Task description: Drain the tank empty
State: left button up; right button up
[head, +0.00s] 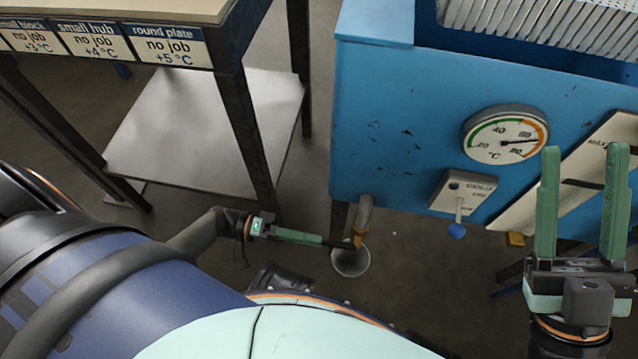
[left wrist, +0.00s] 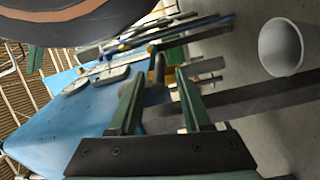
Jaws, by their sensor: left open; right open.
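The blue tank (head: 400,130) stands at the right in the head view, its inside mostly out of frame. A drain pipe (head: 365,212) comes out under its lower left corner, with a small yellow-orange handle (head: 357,237) at its end. A white round drain funnel or pot (head: 350,262) is on the floor below; it also shows in the left wrist view (left wrist: 280,47). My left gripper (head: 345,243) is open, its tips close to the handle; contact is unclear. In the left wrist view the pipe (left wrist: 159,68) appears between the fingers. My right gripper (head: 584,150) is open and empty before the tank.
The tank front carries a dial thermometer (head: 505,135), a COLD lever plate (head: 462,190) with a blue knob (head: 456,231), and a slanted scale plate (head: 570,180). A dark-legged table (head: 240,100) with job labels stands at the left. Bare floor lies between table and tank.

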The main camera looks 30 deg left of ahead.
pick_arm(q)
jog(key=v, duration=1)
